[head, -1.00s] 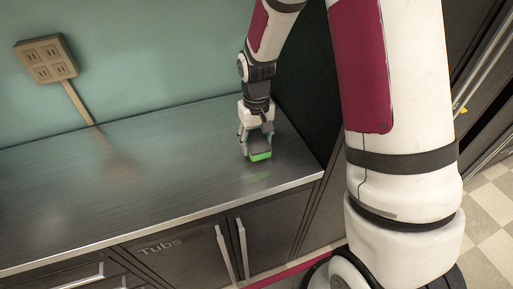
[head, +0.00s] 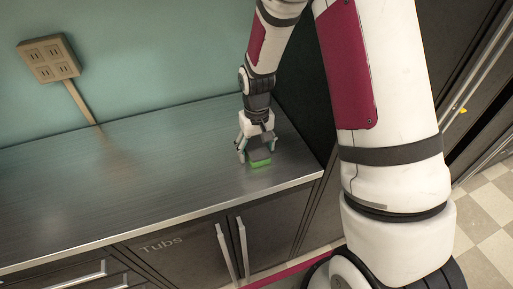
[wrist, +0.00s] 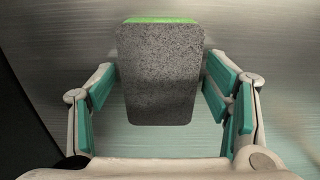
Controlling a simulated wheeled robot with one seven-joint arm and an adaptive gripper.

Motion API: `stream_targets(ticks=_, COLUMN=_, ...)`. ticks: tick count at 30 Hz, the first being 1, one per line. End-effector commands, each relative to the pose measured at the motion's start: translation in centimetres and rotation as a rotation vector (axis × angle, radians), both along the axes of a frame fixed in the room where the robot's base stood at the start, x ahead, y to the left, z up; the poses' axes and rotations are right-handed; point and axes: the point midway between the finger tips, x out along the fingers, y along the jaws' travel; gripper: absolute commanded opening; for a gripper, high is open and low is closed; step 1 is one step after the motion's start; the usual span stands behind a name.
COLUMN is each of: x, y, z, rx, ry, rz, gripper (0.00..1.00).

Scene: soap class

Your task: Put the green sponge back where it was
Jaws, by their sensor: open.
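The green sponge (head: 260,163) is at the right end of the metal counter, just below my gripper (head: 256,158). In the wrist view the sponge (wrist: 160,75) shows a dark grey speckled face, with a thin green strip along its far edge. My gripper (wrist: 160,110) is open, with a teal-padded finger on each side of the sponge. Gaps show between the pads and the sponge. The sponge appears to rest on the counter, though its underside is hidden.
The metal counter (head: 150,165) is bare to the left. A beige power outlet (head: 48,59) with a conduit is on the teal wall behind. A dark panel stands close to the right of my gripper. Cabinet doors labelled "Tubs" (head: 162,244) are below the front edge.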

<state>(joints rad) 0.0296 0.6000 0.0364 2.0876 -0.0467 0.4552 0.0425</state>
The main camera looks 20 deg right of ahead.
Motion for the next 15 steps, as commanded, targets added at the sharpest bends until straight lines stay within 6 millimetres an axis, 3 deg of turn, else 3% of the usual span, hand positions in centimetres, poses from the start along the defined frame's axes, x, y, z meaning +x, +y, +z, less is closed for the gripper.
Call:
stream_targets(ticks=8, x=0.2, y=0.0, z=2.1, rx=0.000, ry=-0.005, rz=-0.001, gripper=0.71)
stream_targets(ticks=15, x=0.2, y=0.0, z=6.9, rx=0.000, ry=-0.007, rz=0.000, gripper=0.71)
